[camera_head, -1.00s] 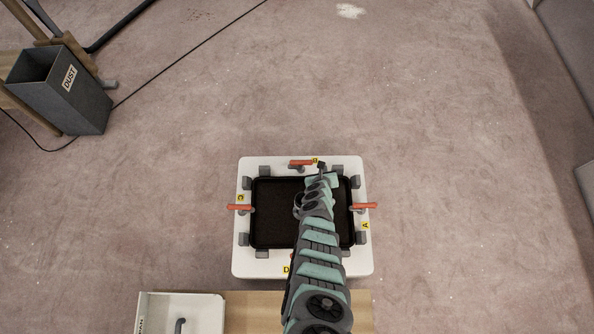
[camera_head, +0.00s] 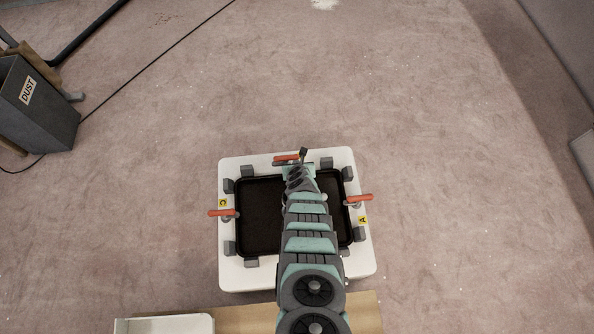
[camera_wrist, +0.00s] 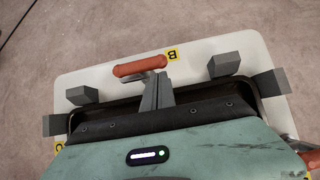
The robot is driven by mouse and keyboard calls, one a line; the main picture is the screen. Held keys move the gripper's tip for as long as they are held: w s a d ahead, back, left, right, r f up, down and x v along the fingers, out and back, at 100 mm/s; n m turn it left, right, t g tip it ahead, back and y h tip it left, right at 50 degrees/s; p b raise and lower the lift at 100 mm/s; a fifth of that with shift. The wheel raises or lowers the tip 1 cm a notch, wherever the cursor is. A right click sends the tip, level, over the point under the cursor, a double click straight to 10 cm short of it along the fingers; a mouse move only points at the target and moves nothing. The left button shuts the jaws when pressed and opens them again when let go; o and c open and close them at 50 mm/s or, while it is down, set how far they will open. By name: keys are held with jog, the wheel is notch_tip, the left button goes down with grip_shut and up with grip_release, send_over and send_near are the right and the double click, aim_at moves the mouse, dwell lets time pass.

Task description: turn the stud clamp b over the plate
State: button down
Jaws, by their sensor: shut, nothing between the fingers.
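Stud clamp b, with its orange handle (camera_head: 286,157), sits on the far side of the white frame (camera_head: 230,270). Its handle lies along that edge, on the white border and not over the dark plate (camera_head: 260,215). The wrist view shows the same orange handle (camera_wrist: 140,67) beside the yellow B label (camera_wrist: 172,55). My gripper (camera_wrist: 158,90) is shut and empty, with its fingertips close to the handle's near side. I cannot tell whether they touch it. My arm covers the right middle of the plate.
Other orange-handled clamps stand at the left (camera_head: 221,213) and right (camera_head: 358,198) of the frame. Several grey blocks (camera_head: 247,171) line the plate's edge. A dust bin (camera_head: 40,110) is at far left, and a white tray (camera_head: 165,324) in front.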

aim_at(285, 161)
jog(key=shift+b+x, duration=1.35)
